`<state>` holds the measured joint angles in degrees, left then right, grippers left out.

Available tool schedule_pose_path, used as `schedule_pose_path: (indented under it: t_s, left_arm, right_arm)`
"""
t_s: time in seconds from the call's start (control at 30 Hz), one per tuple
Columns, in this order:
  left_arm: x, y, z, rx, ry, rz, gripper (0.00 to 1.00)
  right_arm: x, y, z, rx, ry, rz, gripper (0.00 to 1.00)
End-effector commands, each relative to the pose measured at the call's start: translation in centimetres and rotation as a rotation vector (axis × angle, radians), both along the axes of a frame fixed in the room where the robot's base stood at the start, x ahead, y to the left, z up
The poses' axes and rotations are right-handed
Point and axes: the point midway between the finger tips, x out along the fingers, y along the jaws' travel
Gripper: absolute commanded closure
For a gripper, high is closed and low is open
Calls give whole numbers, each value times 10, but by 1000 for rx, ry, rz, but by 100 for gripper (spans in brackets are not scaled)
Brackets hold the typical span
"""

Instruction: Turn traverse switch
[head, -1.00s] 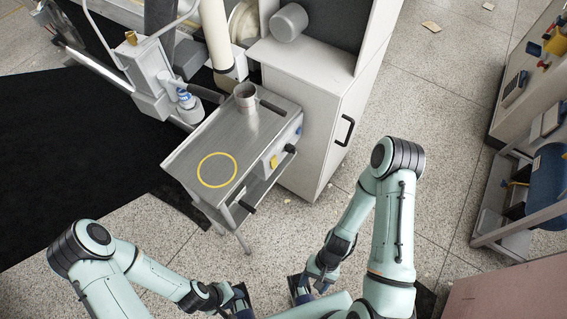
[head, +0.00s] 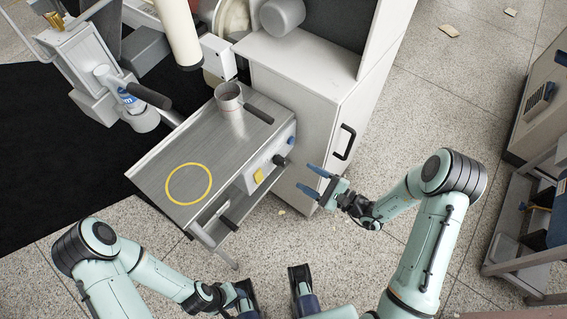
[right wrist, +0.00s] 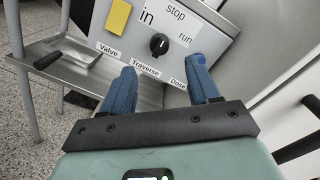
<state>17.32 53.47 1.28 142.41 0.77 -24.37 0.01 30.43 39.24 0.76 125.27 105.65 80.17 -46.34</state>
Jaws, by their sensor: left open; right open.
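The traverse switch is a round black knob (right wrist: 158,44) on a pale panel in the right wrist view, with a small white mark. "Traverse" is printed below it, and "in", "stop" and "run" are printed around it. In the head view the knob (head: 279,160) sits on the side of the metal table. My right gripper (head: 313,183) is open and empty, to the right of the knob and apart from it. Its two blue fingers (right wrist: 162,85) point toward the panel, with the knob beyond their gap. My left gripper (head: 238,296) is low near the bottom edge, far from the panel.
The metal table (head: 150,172) carries a grey cup (head: 229,98) and a yellow ring (head: 188,184). A yellow square (right wrist: 118,18) is left of the knob. A white cabinet (head: 318,125) with a black handle stands beside the table.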

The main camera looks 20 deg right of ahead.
Motion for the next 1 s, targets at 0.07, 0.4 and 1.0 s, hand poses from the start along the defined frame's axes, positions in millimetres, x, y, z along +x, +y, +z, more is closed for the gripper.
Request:
schedule_pose_path:
  t_s: [0.07, 0.4, 1.0]
  left_arm:
    - [0, 0, -1, 0, -1, 0, 57]
    - [1, 0, -3, 0, -4, 0, 57]
    - [2, 0, -3, 1, -5, 1, 57]
  right_arm:
    - [13, 14, 0, 3, -2, 5, 40]
    - [59, 54, 0, 1, 0, 4, 40]
    - [70, 63, 0, 1, 3, 2, 79]
